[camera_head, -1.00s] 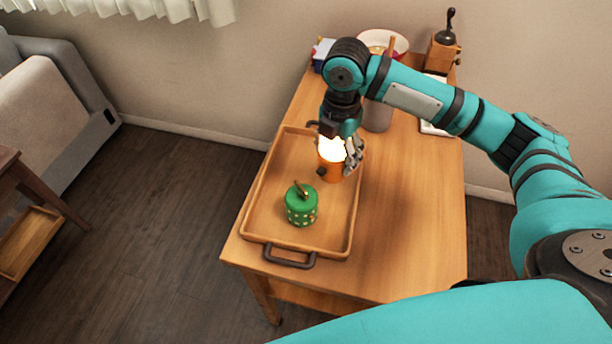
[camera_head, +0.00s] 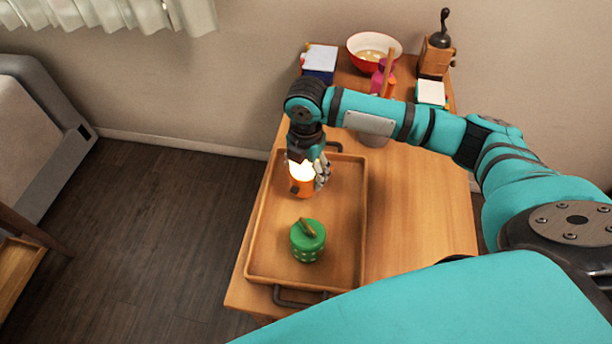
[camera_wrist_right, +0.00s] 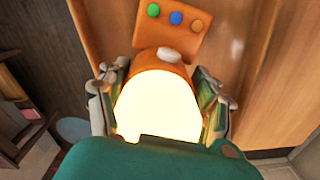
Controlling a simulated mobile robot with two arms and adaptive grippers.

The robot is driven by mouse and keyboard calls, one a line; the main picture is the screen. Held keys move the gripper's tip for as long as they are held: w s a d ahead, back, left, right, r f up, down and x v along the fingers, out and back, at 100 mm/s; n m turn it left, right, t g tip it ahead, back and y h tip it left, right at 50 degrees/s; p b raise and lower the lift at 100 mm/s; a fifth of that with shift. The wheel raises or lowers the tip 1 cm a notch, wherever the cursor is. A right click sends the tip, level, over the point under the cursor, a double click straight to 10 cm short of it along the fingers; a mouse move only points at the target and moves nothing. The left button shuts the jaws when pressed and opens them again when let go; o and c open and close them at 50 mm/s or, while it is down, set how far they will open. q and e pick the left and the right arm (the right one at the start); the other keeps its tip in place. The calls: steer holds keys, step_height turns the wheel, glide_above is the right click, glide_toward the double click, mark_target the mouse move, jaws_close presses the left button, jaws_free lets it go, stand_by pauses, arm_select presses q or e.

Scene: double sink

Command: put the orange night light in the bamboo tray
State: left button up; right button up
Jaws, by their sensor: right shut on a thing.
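The orange night light (camera_head: 301,189) has a glowing top and sits between the fingers of my right gripper (camera_head: 307,173). It is over the far left part of the bamboo tray (camera_head: 342,222); I cannot tell whether it touches the tray floor. In the right wrist view the glowing dome (camera_wrist_right: 158,106) fills the space between the two fingers, which are shut on the night light. An orange part with three coloured buttons (camera_wrist_right: 175,22) shows beyond the dome. My left gripper is not in view.
A green lidded pot (camera_head: 307,246) stands in the near part of the tray. A red and white bowl (camera_head: 374,50), a blue and white box (camera_head: 320,62) and a wooden grinder (camera_head: 436,58) stand at the back of the table. The table is clear right of the tray.

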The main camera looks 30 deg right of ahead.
mark_target(309, 165)
step_height(309, 165, down, 3)
steer(key=shift+r, duration=0.1)
steer(key=o, duration=1.3)
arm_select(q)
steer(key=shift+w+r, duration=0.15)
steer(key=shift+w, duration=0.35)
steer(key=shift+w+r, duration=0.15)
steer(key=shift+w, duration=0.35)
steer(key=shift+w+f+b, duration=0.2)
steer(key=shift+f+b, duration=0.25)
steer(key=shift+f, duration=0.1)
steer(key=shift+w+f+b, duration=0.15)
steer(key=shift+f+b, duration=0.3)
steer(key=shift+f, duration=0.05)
arm_select(e)
step_height(309, 165, up, 12)
steer(key=shift+r, duration=0.1)
